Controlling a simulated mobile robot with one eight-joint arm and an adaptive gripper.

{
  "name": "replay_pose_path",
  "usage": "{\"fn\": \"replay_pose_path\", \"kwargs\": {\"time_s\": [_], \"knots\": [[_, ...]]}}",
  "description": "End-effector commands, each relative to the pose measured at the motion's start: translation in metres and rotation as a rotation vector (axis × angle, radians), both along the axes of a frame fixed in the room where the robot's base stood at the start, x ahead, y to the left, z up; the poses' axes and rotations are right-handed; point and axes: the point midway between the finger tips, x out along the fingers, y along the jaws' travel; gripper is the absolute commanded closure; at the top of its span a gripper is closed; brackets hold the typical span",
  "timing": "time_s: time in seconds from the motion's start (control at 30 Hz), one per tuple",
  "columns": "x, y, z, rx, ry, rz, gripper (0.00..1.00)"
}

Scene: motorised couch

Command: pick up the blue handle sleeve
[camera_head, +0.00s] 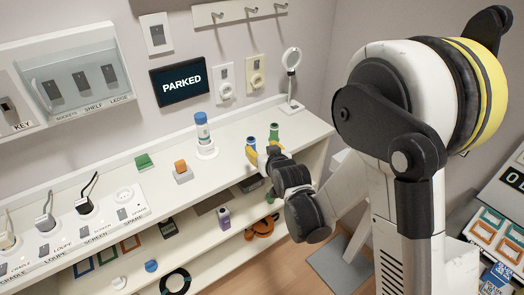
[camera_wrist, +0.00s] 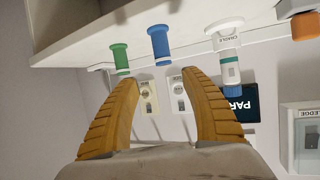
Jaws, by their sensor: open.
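The blue handle sleeve (camera_wrist: 160,45) stands on the shelf top, which appears upside down in the wrist view. It lies beyond the gap between my fingertips, apart from them. In the head view the blue sleeve (camera_head: 251,143) shows partly, just behind my gripper (camera_head: 263,152). My gripper (camera_wrist: 158,80) is open and empty, with orange-yellow fingers spread to either side. A green sleeve (camera_wrist: 120,58) stands beside the blue one, past the left finger in the wrist view. It also shows in the head view (camera_head: 274,132), right of the blue one.
A white bottle with a blue cap (camera_head: 203,130) stands in a cradle to the left on the shelf top (camera_head: 225,160). A round mirror on a stand (camera_head: 291,75) is at the back right. Orange (camera_head: 181,168) and green (camera_head: 143,161) blocks sit further left.

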Motion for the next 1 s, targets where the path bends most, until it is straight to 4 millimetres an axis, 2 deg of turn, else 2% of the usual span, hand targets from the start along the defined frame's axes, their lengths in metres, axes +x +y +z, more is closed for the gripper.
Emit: {"fn": "replay_pose_path", "kwargs": {"time_s": [0.3,0.47,0.73,1.0], "knots": [[0.042,0.013,-0.019,0.0,0.0,0.0,0.45],[0.053,0.018,-0.022,0.001,0.001,0.0,0.45],[0.087,0.034,-0.036,0.0,0.001,0.0,0.45],[0.092,0.035,-0.035,0.0,0.001,0.0,0.47]]}}
